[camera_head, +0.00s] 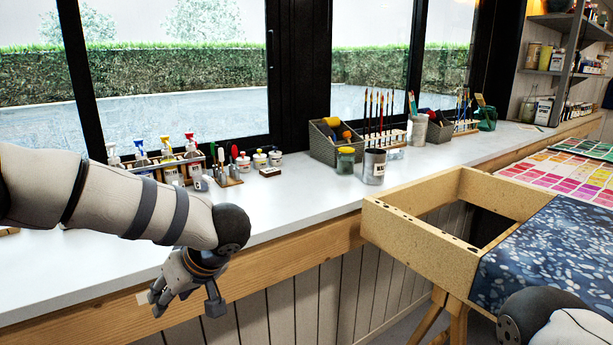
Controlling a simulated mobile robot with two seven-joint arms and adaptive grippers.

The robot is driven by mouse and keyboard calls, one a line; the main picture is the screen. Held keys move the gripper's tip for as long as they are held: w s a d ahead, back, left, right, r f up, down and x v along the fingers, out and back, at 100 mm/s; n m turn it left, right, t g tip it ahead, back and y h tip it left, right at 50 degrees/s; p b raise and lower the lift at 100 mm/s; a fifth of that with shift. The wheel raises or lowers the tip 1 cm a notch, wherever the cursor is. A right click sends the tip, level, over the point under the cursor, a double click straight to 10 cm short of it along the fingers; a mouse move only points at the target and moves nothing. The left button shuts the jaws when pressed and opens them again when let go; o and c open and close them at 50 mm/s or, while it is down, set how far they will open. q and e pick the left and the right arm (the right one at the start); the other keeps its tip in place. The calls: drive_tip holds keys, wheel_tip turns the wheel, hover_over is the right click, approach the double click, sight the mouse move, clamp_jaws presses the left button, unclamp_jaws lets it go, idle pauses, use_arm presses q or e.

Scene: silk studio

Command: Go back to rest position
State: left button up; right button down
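My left gripper (186,301) hangs in front of the counter's wooden front edge, at the lower left. Its fingers point down and are spread apart, with nothing between them. My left arm comes in from the left edge, over the white counter. Of my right arm, only a rounded dark joint and a pale link show at the bottom right corner. My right gripper is out of the picture.
The white counter (310,190) carries a rack of pump bottles (165,160), small jars, a grey basket (328,142) and brushes. A wooden frame (410,232) with blue patterned cloth (550,250) stands at right, near my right arm. Colour sheets (570,170) lie behind it.

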use_arm(q)
drive_tip(key=s+d+f+m+t+h, duration=0.2)
drive_tip(key=s+f+m+h, duration=0.35)
drive_tip(key=s+f, duration=1.45)
drive_tip(key=s+f+m+g+h+p, duration=0.1)
drive_tip(key=s+g, duration=0.6)
drive_tip(key=s, duration=1.9)
drive_tip(key=shift+s+a+f+m+g+h, duration=0.3)
drive_tip(key=shift+s+f+m+h, duration=0.15)
drive_tip(key=shift+m, duration=0.7)
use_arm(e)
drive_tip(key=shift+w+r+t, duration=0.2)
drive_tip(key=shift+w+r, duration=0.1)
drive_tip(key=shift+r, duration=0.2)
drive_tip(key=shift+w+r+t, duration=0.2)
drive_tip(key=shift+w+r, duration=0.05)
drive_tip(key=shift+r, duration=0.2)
use_arm(q)
drive_tip(key=shift+w, duration=0.15)
drive_tip(key=shift+c, duration=0.2)
